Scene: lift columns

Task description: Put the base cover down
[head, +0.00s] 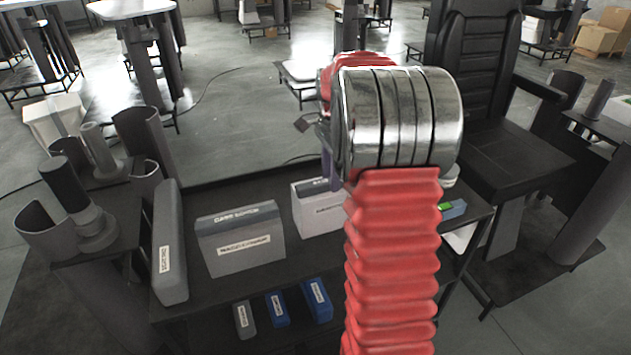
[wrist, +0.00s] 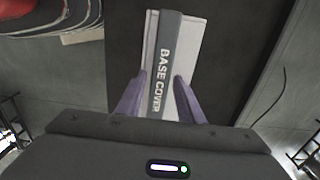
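The base cover (wrist: 165,62) is a pale box with a dark grey labelled spine. In the wrist view it lies between the two purple fingers of my gripper (wrist: 162,76), which close against its sides. In the head view the pale box (head: 318,212) is upright at the right part of the dark table (head: 215,300), partly hidden behind my red arm. A purple finger of my gripper (head: 326,165) shows above it; the rest is hidden by the arm. Whether the box's bottom touches the table is hard to tell.
A grey labelled box (head: 240,245) stands left of the base cover, with a tall narrow grey box (head: 168,245) further left. Small grey and blue boxes (head: 318,300) sit in front, lower down. A black chair-like seat (head: 500,150) stands at the right. Grey cylinders stand at far left.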

